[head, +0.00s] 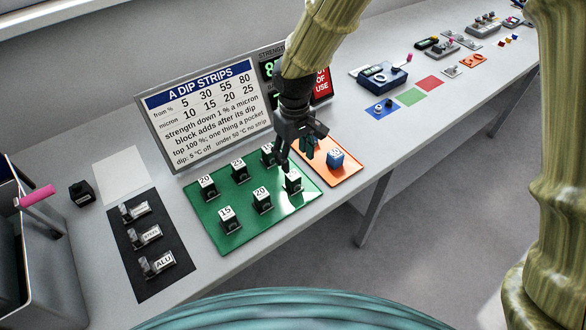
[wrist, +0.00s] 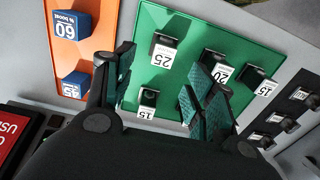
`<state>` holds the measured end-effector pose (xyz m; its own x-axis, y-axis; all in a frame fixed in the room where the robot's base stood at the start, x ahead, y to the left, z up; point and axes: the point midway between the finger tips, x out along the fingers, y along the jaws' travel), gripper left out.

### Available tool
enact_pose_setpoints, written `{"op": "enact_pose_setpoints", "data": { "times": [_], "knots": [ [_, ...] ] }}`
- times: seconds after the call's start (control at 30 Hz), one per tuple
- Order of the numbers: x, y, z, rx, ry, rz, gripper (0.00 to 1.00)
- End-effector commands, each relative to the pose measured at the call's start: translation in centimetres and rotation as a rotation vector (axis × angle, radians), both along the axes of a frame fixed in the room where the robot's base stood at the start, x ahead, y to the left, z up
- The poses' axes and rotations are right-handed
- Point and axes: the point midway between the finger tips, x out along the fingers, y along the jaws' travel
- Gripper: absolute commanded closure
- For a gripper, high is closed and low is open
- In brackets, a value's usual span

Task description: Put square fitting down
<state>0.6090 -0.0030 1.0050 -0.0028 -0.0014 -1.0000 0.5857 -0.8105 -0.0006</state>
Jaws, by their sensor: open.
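My gripper (head: 301,148) is over the back right part of the green mat (head: 240,239), near the orange mat (head: 346,176). In the wrist view my gripper (wrist: 160,88) has its two teal-padded fingers wide apart, with nothing clamped. Several small black fittings with white number labels stand on the green mat; which one is the square fitting I cannot tell. One labelled 15 (wrist: 148,101) shows in the gap between the fingers, apart from both. Another, labelled 25 (wrist: 163,52), stands beyond. A finger partly hides a further fitting. Whether the fingers touch anything is unclear.
Two blue blocks, one labelled 60 (wrist: 72,25), stand on the orange mat. A sign board (head: 208,112) rises behind the green mat. A black mat with labelled pieces (head: 151,236) lies left. Coloured squares (head: 411,97) and a blue device (head: 383,75) lie right.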

Motion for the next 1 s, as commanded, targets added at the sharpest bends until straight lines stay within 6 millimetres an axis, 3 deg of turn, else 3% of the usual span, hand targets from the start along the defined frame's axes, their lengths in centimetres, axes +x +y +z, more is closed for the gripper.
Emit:
{"op": "enact_pose_setpoints", "data": {
  "times": [0.4,0.73,1.0],
  "knots": [
    [-0.1,0.0,-4.6,0.0,0.002,-0.001,0.45],
    [-0.2,0.1,-6.0,0.0,0.002,0.0,0.45],
    [-0.4,0.3,-8.7,-0.001,0.003,0.0,0.45]
  ]
}}
